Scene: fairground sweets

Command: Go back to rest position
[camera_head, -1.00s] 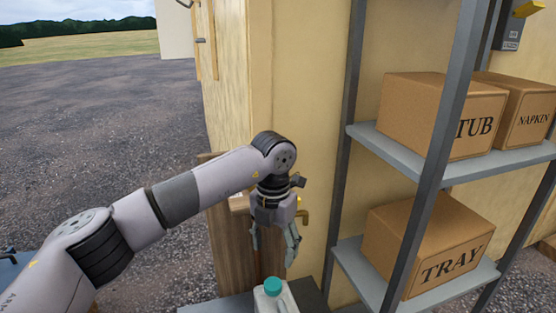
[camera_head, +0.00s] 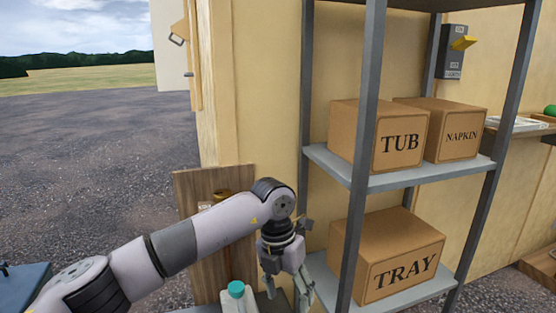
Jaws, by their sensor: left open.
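My left gripper (camera_head: 288,288) hangs fingers down near the bottom middle of the head view. Its fingers are apart, and I see nothing between them. My arm reaches to it from the lower left. A white jug with a teal cap (camera_head: 237,291) stands just left of the gripper, apart from it, its lower part cut off by the frame. My right gripper does not show.
A grey metal shelf (camera_head: 400,180) stands close to the right of the gripper. It holds boxes marked TUB (camera_head: 378,137), NAPKIN (camera_head: 459,128) and TRAY (camera_head: 398,262). A wooden board (camera_head: 187,205) leans behind my arm. A switch box (camera_head: 451,64) is on the wall. Open gravel lies left.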

